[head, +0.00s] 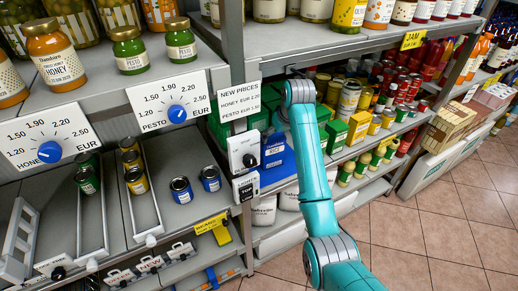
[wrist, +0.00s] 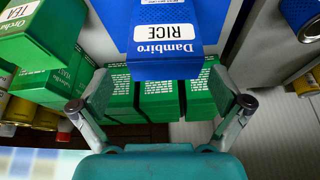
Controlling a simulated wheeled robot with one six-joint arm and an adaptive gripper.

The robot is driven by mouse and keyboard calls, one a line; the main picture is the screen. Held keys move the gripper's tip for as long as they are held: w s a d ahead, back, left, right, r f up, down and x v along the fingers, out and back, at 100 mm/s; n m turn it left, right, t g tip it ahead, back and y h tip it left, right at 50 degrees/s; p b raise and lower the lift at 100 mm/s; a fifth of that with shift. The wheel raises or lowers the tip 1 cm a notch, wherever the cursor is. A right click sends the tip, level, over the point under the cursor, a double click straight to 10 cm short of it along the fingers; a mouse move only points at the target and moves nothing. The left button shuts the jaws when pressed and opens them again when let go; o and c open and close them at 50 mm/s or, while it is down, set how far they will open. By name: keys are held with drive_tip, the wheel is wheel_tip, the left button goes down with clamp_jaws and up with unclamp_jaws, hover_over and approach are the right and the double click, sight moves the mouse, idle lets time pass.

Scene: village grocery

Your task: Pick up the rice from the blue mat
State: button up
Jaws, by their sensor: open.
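The rice is a blue box (wrist: 168,38) with a white RICE label, at the top centre of the wrist view. In the head view the rice (head: 274,152) shows on the shelf just left of my arm. The blue mat (wrist: 222,22) shows as a plain blue area beside the box. My gripper (wrist: 160,95) is open and empty, its two fingers spread wider than the box. The box's near end reaches toward the gap between the fingertips; I cannot tell the exact distance. In the head view my gripper is hidden.
Green boxes (wrist: 160,98) stand beyond the fingers, and green tea boxes (wrist: 42,35) are at the left. A grey divider (wrist: 262,40) and a blue can (wrist: 302,14) are at the right.

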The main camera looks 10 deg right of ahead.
sight(272, 144)
drive_tip(key=shift+w+a+r, duration=0.1)
drive_tip(key=shift+w+a, duration=0.1)
drive_tip(key=shift+a, duration=0.05)
drive_tip(key=shift+w+a+f, duration=0.1)
drive_tip(key=shift+f, duration=0.1)
drive_tip(key=shift+x, duration=3.4)
drive_tip(key=c, duration=1)
